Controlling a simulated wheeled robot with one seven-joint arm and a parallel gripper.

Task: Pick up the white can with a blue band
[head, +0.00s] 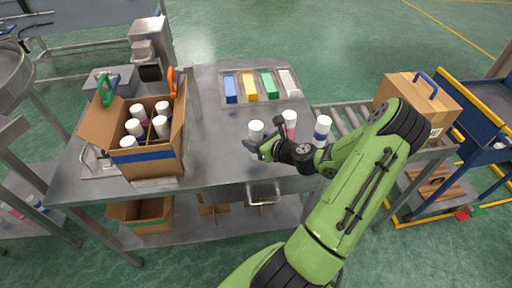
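A white can with a blue band (322,132) stands upright at the right end of the steel table, beside the roller conveyor. My gripper (264,133) is to its left, over the table, with its dark fingers spread apart. Another white-topped can (256,129) is at the fingers. Its lower part is hidden by them, so I cannot tell its band colour or whether the fingers touch it. A white can with a pink band (290,120) stands between my gripper and the blue-banded can.
A cardboard box (150,160) of several cans stands at the table's left. A tray (262,76) of coloured blocks lies at the back. A closed carton (418,100) is on the roller conveyor (352,116). The table middle is clear.

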